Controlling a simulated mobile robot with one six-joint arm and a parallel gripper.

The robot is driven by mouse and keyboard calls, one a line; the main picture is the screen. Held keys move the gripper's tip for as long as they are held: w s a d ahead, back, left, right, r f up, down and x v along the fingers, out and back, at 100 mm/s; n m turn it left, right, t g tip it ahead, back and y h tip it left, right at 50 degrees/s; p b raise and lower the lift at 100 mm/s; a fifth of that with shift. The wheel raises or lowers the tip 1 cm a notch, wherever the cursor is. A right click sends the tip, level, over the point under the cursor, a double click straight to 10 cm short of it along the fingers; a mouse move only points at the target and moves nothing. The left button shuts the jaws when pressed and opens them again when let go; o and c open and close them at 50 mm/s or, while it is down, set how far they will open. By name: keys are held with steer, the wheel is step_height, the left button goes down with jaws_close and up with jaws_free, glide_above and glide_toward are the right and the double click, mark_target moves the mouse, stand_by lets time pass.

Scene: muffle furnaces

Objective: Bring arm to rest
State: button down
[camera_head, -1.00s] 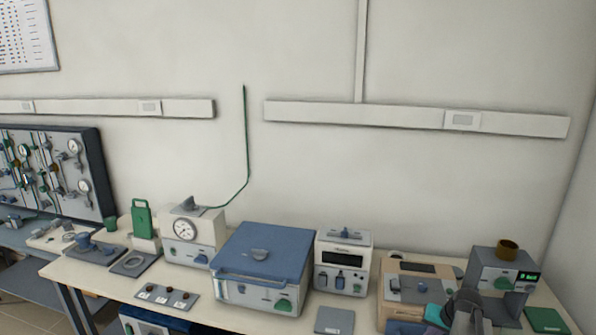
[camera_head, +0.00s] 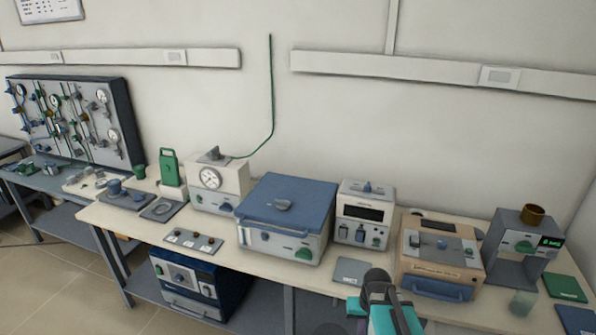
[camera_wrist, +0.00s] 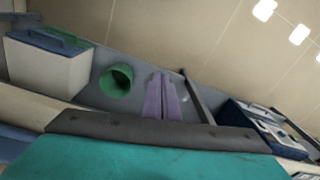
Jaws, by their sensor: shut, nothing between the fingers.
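My arm (camera_head: 385,308), with teal and dark grey links, rises from the bottom edge of the head view, in front of the bench. In the wrist view, my gripper (camera_wrist: 161,80) shows as two purple fingers lying side by side, shut with nothing between them. A dark grey bar and a teal part of mine fill the bottom of that view. The fingers point out over a grey shelf, apart from the things on it. In the head view the fingertips cannot be made out.
The bench holds a blue-lidded furnace (camera_head: 287,215), a gauge unit (camera_head: 217,184), a white instrument (camera_head: 365,214), a beige device (camera_head: 440,256) and a grey unit (camera_head: 521,247). A dark blue furnace (camera_head: 190,283) stands below. The wrist view shows a green bucket (camera_wrist: 116,80) and a cream box (camera_wrist: 45,66).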

steer(key=s+a+f+g+b, duration=0.1)
steer(key=s+f+g+b, duration=0.2)
steer(key=s+f+b, duration=0.4)
steer(key=s+a+f+n+g+b, duration=0.1)
steer(key=s+f+b, duration=0.5)
steer(key=s+f, duration=1.5)
step_height(320, 180, down, 5)
steer(key=shift+s+a+f+g+b, duration=0.15)
steer(key=shift+a+g+b, duration=0.2)
steer(key=shift+a+g, duration=0.55)
steer(key=shift+d, duration=0.3)
